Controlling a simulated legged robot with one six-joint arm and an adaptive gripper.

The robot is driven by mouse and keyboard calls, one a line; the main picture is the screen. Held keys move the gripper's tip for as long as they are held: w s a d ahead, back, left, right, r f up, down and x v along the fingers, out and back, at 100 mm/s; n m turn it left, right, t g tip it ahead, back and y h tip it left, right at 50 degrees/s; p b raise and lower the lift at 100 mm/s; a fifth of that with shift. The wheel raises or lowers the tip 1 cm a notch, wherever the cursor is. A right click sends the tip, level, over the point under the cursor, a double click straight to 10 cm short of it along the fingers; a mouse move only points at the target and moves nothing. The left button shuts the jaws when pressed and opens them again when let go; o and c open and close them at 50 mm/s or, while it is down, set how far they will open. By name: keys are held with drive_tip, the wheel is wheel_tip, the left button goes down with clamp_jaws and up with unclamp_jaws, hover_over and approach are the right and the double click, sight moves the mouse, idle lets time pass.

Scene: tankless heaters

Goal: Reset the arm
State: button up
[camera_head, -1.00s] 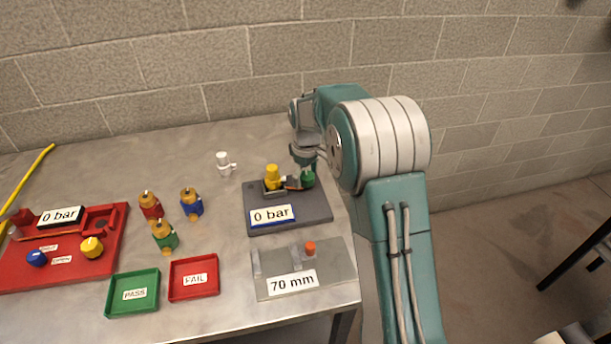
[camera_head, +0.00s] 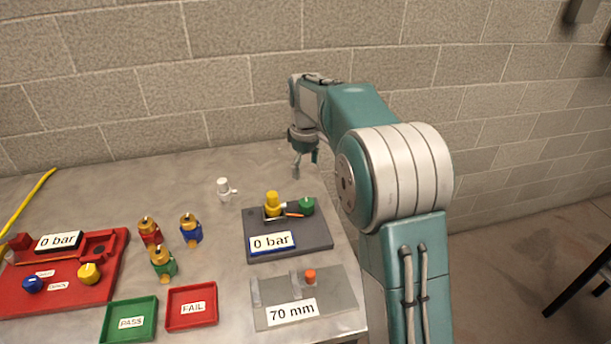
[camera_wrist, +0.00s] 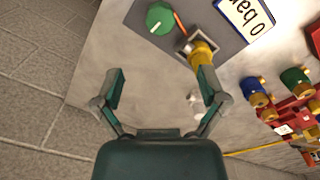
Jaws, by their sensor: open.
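My gripper (camera_head: 306,164) is raised above the back right part of the metal table, behind the dark test plate (camera_head: 290,234). In the wrist view my gripper (camera_wrist: 161,88) has its two fingers spread apart with nothing between them. The plate carries a green knob (camera_head: 307,205), a yellow fitting (camera_head: 272,203) and a display reading 0 bar (camera_head: 271,243).
A white fitting (camera_head: 225,189) stands left of the plate. Red, blue and green valves (camera_head: 162,262) stand further left, by a red test stand (camera_head: 60,282). PASS (camera_head: 130,321) and FAIL (camera_head: 191,306) trays and a 70 mm gauge (camera_head: 305,299) are in front. A block wall (camera_head: 230,70) stands behind.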

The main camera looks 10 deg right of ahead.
drive_tip(key=s+r+m+t, duration=0.15)
drive_tip(key=s+r, duration=0.25)
drive_tip(key=s, duration=0.4)
drive_tip(key=s+r+m+t, duration=0.1)
drive_tip(key=s+r+m, duration=0.2)
drive_tip(key=s+r, duration=0.35)
drive_tip(key=s+f+m+t, duration=0.1)
drive_tip(key=s+f+m, duration=0.1)
drive_tip(key=s, duration=0.7)
drive_tip(key=s+f+m+t, duration=0.1)
drive_tip(key=s+f+t, duration=0.1)
drive_tip(key=s, duration=0.7)
drive_tip(key=shift+s+f+m, duration=0.35)
drive_tip(key=shift+s+f, duration=0.05)
drive_tip(key=shift+f, duration=0.45)
